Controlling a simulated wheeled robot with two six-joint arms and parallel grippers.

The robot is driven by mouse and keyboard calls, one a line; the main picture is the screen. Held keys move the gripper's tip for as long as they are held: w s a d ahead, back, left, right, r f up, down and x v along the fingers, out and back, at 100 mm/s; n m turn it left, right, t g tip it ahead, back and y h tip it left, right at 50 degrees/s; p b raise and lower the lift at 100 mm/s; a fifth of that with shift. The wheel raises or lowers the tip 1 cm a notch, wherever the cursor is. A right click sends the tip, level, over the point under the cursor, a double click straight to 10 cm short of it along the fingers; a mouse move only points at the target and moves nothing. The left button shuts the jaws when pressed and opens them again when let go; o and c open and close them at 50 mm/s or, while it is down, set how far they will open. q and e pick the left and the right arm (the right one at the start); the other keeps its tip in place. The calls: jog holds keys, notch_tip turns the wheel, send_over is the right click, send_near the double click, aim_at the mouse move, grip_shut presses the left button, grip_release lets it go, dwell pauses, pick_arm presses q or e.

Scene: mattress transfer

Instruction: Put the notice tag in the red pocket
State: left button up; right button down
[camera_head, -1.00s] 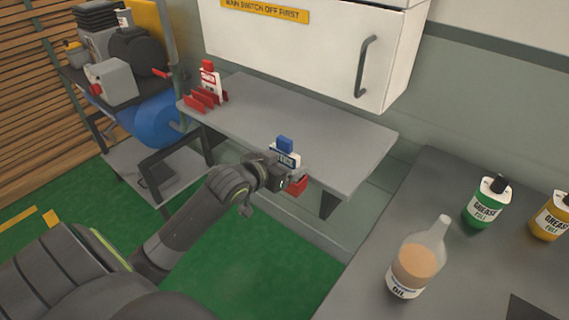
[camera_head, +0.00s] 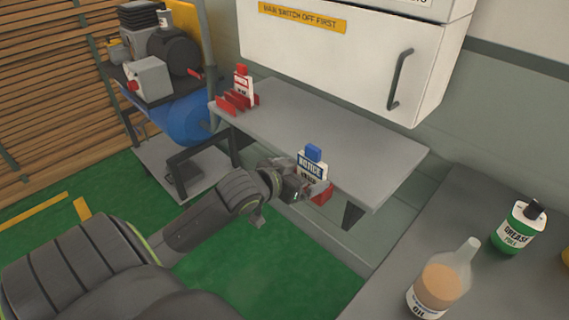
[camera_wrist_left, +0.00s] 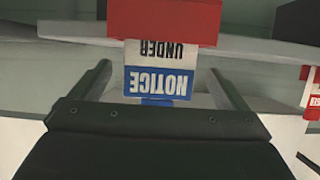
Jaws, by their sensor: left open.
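The notice tag (camera_head: 311,167) is a white card with a blue NOTICE band and a blue top. It stands upright at the front edge of the grey shelf. The red pocket (camera_head: 322,194) is on that edge, partly hidden by my gripper. In the left wrist view the tag (camera_wrist_left: 159,77) appears upside down, its lower end covered by the red pocket (camera_wrist_left: 163,22), so it seems to sit in it. My left gripper (camera_head: 305,188) is open, with a finger on each side of the tag and gaps visible in the left wrist view. My right gripper is not in view.
A red-topped tag (camera_head: 243,84) stands by a red rack (camera_head: 237,104) at the shelf's far left end. A white cabinet (camera_head: 345,62) hangs above the shelf (camera_head: 340,140). A bottle (camera_head: 440,280) and a green grease container (camera_head: 518,228) stand on the right bench. The shelf's middle is clear.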

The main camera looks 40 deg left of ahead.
pick_arm(q)
jog(key=p+v, duration=0.1)
jog(key=v, duration=0.7)
jog(key=shift+a, duration=0.1)
jog(key=w+a+f+n+g+y, duration=0.1)
jog(key=a+f+y, duration=0.1)
jog(key=a+f, duration=0.5)
jog(key=w+a+f+n+g+y, duration=0.1)
jog(key=a+f, duration=0.2)
jog(key=f, duration=0.7)
jog(key=s+a+f+g+y, duration=0.1)
jog(key=s+f+g, duration=0.15)
jog(key=f, duration=0.55)
jog(key=s+a+f+g, duration=0.15)
jog(key=s+f, duration=0.25)
jog(key=f, duration=0.4)
jog(key=s+d+f+g, duration=0.2)
jog(key=s+d+f, duration=0.1)
jog(key=s+f, duration=0.5)
jog(key=s+d+f+g, duration=0.1)
jog(key=s+d+f, duration=0.1)
jog(key=s+f, duration=0.65)
jog(key=s+d+f+g+h, duration=0.2)
jog(key=s+d+f+g, duration=0.1)
jog(key=s+d+f, duration=0.6)
jog(key=s+d, duration=0.2)
jog(key=s, duration=0.2)
jog(key=shift+m, duration=0.3)
jog(key=shift+s+a, duration=0.1)
